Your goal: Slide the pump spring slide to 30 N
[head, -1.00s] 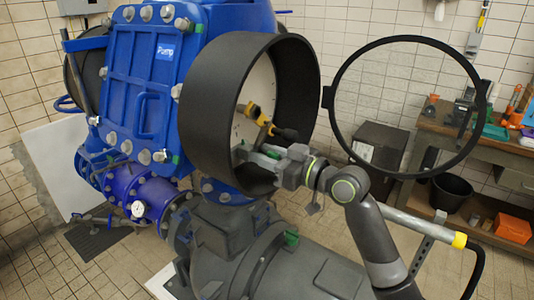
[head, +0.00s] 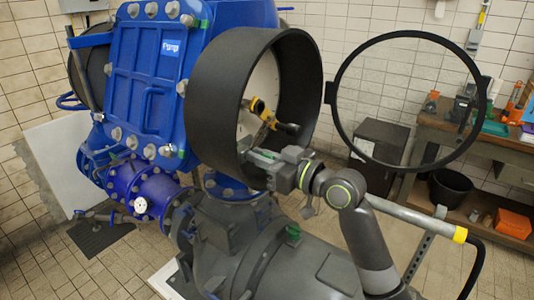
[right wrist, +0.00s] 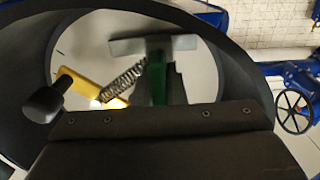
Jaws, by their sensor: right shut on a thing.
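The pump spring slide is inside the round black housing (head: 208,112) in the head view. In the right wrist view a green slide piece (right wrist: 157,80) sits by the upper end of a coil spring (right wrist: 124,80). The spring runs down left toward a yellow lever (right wrist: 78,88) with a black knob (right wrist: 44,101). The lever also shows in the head view (head: 262,112). My right gripper (head: 262,160) reaches into the housing's lower part and is shut on the green piece. It hides part of the slide. No scale figures are readable. My left gripper is not in view.
The round cover ring (head: 343,119) stands swung open right of the housing, beside my right arm. The blue pump body (head: 150,80) is to the left. A workbench (head: 480,143) with tools stands at the right. The housing's wall surrounds my right gripper closely.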

